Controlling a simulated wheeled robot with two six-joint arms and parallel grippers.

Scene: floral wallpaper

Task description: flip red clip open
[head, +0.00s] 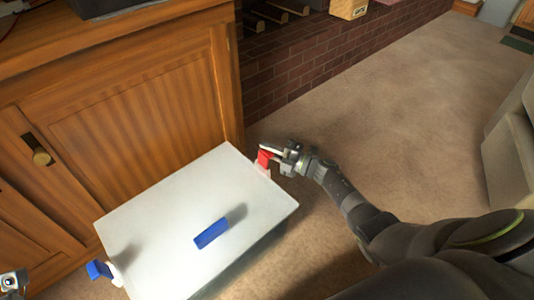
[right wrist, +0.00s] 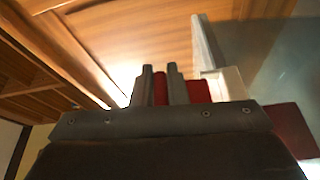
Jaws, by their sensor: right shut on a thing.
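A white box lid (head: 165,205) with a blue handle (head: 211,233) on top fills the lower middle of the head view. The red clip (head: 264,158) is at the box's right side, near its far corner. My right gripper (head: 278,154) reaches it from the right and is shut on it. In the right wrist view, the fingers (right wrist: 160,88) stand close together with the red clip (right wrist: 197,90) behind and between them, partly hidden. A blue clip (head: 98,270) sticks out from the box's left side. A small part of my left gripper (head: 12,283) shows at the lower left edge.
A wooden cabinet (head: 140,110) stands close behind the box. A brick hearth (head: 320,60) runs along the back. Open carpet (head: 400,120) lies to the right, with a grey piece of furniture (head: 510,150) at the right edge.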

